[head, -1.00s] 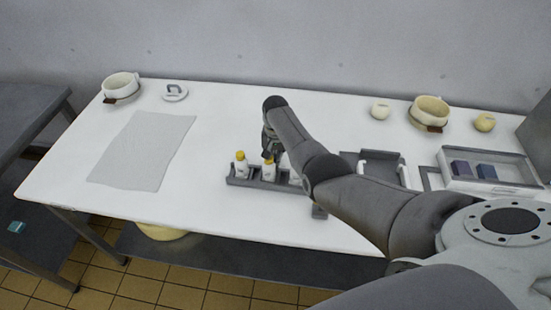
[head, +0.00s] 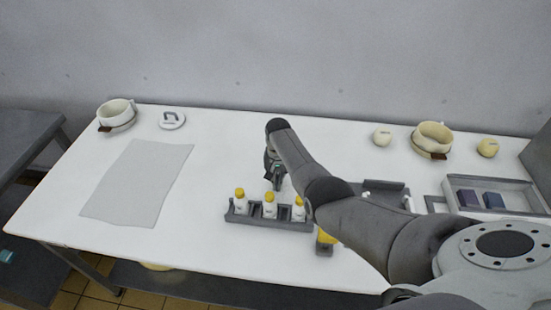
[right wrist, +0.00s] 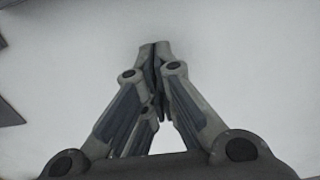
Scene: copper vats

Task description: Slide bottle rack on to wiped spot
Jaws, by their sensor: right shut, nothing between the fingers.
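The bottle rack (head: 280,225) is a long grey holder near the front middle of the white table. Three white bottles with yellow caps (head: 239,200) stand upright in it. My right gripper (head: 275,186) is just behind the rack in the head view. In the right wrist view its fingers (right wrist: 155,48) are shut with nothing between them, over bare white surface. Whether it touches the rack cannot be told. A pale grey sheet-like patch (head: 140,185) lies flat to the rack's left; I cannot tell whether it is the wiped spot. My left gripper is not in view.
A yellow and grey item (head: 325,240) is right of the rack, partly hidden by my arm. A grey tray (head: 385,186) and a tray with dark blocks (head: 525,200) lie further right. Cups (head: 117,113) (head: 432,138) stand at the back. The table between rack and sheet is clear.

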